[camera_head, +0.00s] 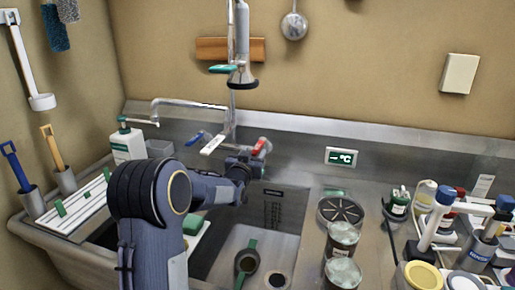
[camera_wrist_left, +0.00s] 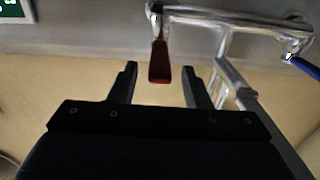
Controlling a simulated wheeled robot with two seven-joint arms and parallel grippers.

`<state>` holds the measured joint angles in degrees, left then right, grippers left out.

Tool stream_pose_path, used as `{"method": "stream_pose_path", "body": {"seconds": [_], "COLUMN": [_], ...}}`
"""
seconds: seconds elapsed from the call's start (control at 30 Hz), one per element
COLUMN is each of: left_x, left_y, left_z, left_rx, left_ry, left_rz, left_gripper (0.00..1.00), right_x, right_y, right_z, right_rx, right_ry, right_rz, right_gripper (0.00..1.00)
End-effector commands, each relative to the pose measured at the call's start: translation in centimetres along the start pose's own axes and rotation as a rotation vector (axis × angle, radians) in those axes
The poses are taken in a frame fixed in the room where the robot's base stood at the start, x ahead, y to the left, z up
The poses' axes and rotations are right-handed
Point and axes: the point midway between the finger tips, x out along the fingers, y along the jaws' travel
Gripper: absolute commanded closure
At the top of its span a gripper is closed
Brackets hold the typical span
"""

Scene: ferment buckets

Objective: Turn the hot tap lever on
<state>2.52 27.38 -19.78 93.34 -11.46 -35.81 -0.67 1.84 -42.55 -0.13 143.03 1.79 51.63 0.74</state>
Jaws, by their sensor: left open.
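The hot tap lever is red (camera_head: 260,146) and sits at the right end of the steel tap body behind the sink. In the left wrist view the red lever (camera_wrist_left: 159,62) hangs between the tips of my fingers, with a visible gap on each side. My left gripper (camera_head: 248,160) is open and close in front of the lever; its fingers also show in the left wrist view (camera_wrist_left: 160,72). The blue lever (camera_head: 194,137) is at the left end of the tap, and also shows in the left wrist view (camera_wrist_left: 304,67). My right gripper is not in view.
The steel spout (camera_head: 185,103) and a hanging spray head (camera_head: 242,75) rise behind my gripper. A soap bottle (camera_head: 127,146) stands left. Jars (camera_head: 342,240) and several bottles crowd the right counter. A ladle (camera_head: 294,26) hangs on the wall.

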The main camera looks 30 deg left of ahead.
Motion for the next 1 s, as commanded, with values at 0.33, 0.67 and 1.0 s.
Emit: {"method": "stream_pose_path", "body": {"seconds": [0.33, 0.67, 1.0], "left_x": [4.6, 5.0, 5.0], "left_y": [0.0, 0.0, 0.0], "left_z": [0.0, 0.0, 0.0], "left_rx": [0.0, -0.001, -0.001], "left_ry": [-0.003, -0.003, -0.003], "left_rz": [0.001, 0.001, 0.001], "left_gripper": [0.56, 0.56, 1.0], "right_x": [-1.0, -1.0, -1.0], "right_y": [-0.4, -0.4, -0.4], "right_z": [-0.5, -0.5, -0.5], "right_rx": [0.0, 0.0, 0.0], "right_ry": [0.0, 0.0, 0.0], "right_rz": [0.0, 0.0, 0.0], "right_gripper": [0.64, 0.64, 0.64]}}
